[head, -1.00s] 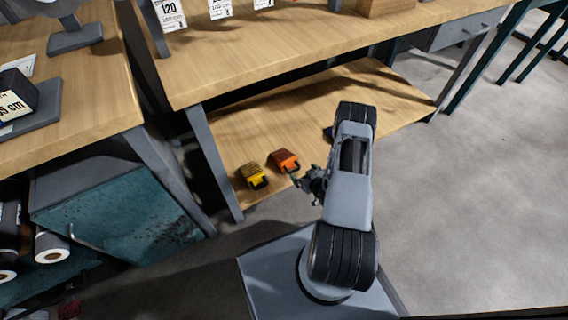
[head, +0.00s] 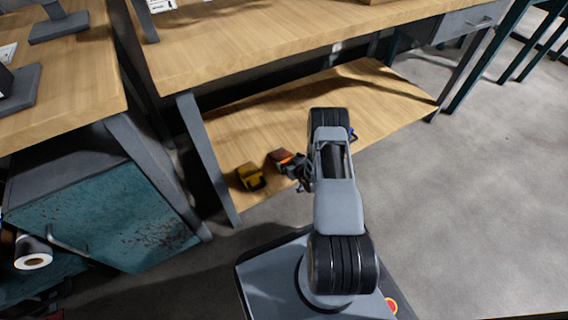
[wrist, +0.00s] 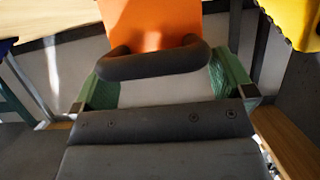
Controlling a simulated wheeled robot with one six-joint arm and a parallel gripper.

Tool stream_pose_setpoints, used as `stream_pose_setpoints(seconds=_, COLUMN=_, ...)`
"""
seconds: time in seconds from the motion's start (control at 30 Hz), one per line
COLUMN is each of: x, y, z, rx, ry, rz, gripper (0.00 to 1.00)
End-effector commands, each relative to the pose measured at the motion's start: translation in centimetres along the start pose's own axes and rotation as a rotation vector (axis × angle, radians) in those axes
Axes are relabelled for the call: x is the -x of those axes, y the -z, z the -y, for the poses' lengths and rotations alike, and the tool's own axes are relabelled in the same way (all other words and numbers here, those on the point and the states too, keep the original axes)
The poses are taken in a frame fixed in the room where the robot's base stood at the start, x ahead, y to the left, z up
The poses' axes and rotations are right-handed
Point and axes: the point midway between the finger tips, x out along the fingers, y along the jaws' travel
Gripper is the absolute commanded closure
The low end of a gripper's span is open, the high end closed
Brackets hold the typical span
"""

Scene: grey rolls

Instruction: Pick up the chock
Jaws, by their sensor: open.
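An orange chock (head: 279,156) with a dark handle lies on the lower wooden shelf. It fills the top middle of the wrist view (wrist: 150,22), its black handle (wrist: 155,62) towards me. My gripper (head: 300,172) is beside it in the head view, partly hidden by my arm. In the wrist view my gripper's green fingers (wrist: 165,82) are apart, one on each side of the handle. Whether they touch it I cannot tell. A yellow chock (head: 250,177) lies left of the orange one. It also shows at the top right of the wrist view (wrist: 296,20).
The lower shelf (head: 385,105) is mostly bare to the right. A small blue item (head: 352,133) shows behind my arm. The workbench top (head: 250,50) hangs above, with a grey leg (head: 207,160) at left. A teal cabinet (head: 105,215) stands left; floor is clear right.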

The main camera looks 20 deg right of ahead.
Motion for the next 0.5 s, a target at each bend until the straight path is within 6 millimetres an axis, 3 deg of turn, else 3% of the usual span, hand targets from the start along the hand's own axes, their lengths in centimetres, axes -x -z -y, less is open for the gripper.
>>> stream_pose_setpoints(seconds=0.2, x=-1.9, y=-0.1, z=0.0, rx=0.0, ry=0.0, rz=0.0, gripper=0.0)
stream_pose_setpoints(seconds=0.43, x=-1.9, y=0.0, z=0.0, rx=0.0, ry=0.0, rz=0.0, gripper=0.0)
stream_pose_setpoints(seconds=0.5, x=-1.9, y=0.0, z=0.0, rx=0.0, ry=0.0, rz=0.0, gripper=0.05)
